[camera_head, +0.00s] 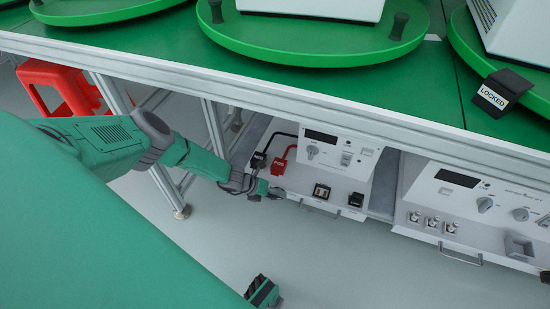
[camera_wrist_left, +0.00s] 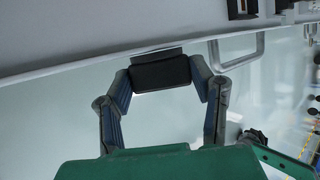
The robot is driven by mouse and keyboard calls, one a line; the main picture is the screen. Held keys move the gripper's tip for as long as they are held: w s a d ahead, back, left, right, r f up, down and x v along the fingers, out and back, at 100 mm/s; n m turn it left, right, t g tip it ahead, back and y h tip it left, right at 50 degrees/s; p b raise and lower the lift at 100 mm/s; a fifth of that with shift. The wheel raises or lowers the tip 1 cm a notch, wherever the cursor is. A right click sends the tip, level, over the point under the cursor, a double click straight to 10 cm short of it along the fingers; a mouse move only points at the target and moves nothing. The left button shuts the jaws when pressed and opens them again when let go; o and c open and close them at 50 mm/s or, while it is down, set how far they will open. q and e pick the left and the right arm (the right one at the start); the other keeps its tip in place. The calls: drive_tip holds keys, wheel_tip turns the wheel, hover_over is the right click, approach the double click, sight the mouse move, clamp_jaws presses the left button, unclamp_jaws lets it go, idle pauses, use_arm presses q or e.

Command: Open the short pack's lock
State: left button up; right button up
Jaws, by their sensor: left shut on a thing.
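My left gripper (camera_head: 265,190) is low, by the front left corner of a white tray under the table. In the left wrist view the left gripper (camera_wrist_left: 160,78) is shut on a black block (camera_wrist_left: 160,72), beside the white front edge. What the block is cannot be told. A black flap labelled LOCKED (camera_head: 495,90) sits at the front edge of the right turntable, before a white pack (camera_head: 520,30) cut off by the frame. Another white pack (camera_head: 315,8) stands on the middle turntable.
Black NEG (camera_head: 258,160) and red POS (camera_head: 279,167) connectors lie near the left gripper. A panel with knobs (camera_head: 325,145) stands behind the white tray, which has a front handle (camera_wrist_left: 240,55). A table rail (camera_head: 250,95) runs above. A red stool (camera_head: 60,85) stands left.

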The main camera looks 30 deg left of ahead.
use_arm(q)
drive_tip(key=shift+s+a, duration=0.15)
drive_tip(key=shift+a, duration=0.05)
drive_tip(key=o, duration=1.2)
drive_tip(key=shift+c, duration=0.2)
drive_tip(key=v, duration=1.1)
drive_tip(key=shift+s+a+r, duration=0.2)
drive_tip(key=shift+r, duration=0.05)
